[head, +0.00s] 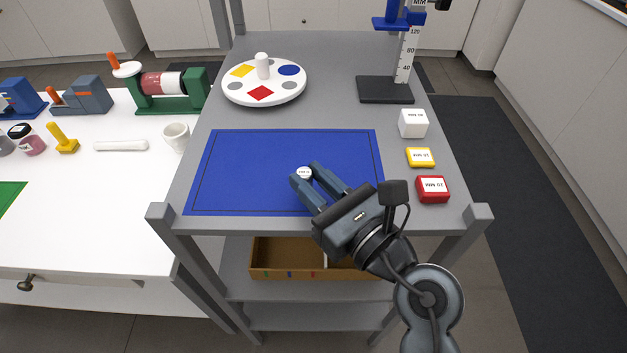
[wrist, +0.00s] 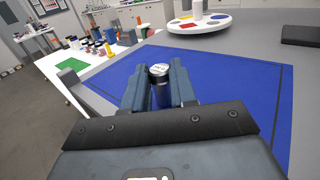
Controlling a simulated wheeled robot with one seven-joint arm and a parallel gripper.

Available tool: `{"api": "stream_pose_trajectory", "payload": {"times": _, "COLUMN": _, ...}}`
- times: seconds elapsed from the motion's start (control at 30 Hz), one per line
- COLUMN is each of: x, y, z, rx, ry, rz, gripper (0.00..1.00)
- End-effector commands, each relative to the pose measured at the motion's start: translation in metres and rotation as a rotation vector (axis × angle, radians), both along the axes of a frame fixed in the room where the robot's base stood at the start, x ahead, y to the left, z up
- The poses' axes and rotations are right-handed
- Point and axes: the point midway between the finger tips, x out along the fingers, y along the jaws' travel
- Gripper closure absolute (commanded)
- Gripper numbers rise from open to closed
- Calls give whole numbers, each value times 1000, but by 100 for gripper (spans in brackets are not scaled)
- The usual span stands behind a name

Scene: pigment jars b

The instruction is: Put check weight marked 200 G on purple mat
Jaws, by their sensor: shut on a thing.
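My gripper (head: 308,174) is over the blue mat (head: 240,160) on the grey rack's top shelf. It is shut on a small cylindrical weight (head: 304,172) with a white label on top. In the wrist view the weight (wrist: 159,71) stands upright between the two fingers, with a dark side below its pale top. The label is too small to read. I cannot tell whether the weight touches the mat. The mat under the gripper looks blue, with a thin dark border line; no purple mat is in view.
A white turntable (head: 285,95) with coloured patches stands behind the mat. A height gauge (head: 385,90) is at the back right. White (head: 413,124), yellow (head: 420,157) and red (head: 433,189) blocks line the right edge. A white bench (head: 90,220) with jars and tools is at left.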

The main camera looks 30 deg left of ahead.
Motion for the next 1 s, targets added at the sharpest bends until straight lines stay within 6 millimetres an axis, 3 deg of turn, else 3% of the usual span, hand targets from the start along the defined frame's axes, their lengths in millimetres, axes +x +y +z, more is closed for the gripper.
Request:
{"api": "stream_pose_trajectory", "payload": {"times": 0.03, "x": -1, "y": 0, "z": -13, "rx": -13, "ry": 13, "rz": 0, "gripper": 100}}
{"api": "stream_pose_trajectory", "payload": {"times": 0.17, "x": -1, "y": -1, "z": -16, "rx": -16, "ry": 17, "rz": 1, "gripper": 100}}
{"api": "stream_pose_trajectory", "payload": {"times": 0.2, "x": -2, "y": -1, "z": -17, "rx": -18, "ry": 17, "rz": 1, "gripper": 70}}
{"api": "stream_pose_trajectory", "payload": {"times": 0.43, "x": -2, "y": -1, "z": -19, "rx": -21, "ry": 18, "rz": 2, "gripper": 48}}
{"api": "stream_pose_trajectory", "payload": {"times": 0.67, "x": -2, "y": -1, "z": -19, "rx": -22, "ry": 18, "rz": 3, "gripper": 48}}
{"api": "stream_pose_trajectory", "payload": {"times": 0.83, "x": -2, "y": -1, "z": -4, "rx": -21, "ry": 17, "rz": 3, "gripper": 48}}
{"api": "stream_pose_trajectory", "payload": {"times": 1.0, "x": -12, "y": -31, "z": -7, "rx": -20, "ry": 18, "rz": -1, "gripper": 48}}
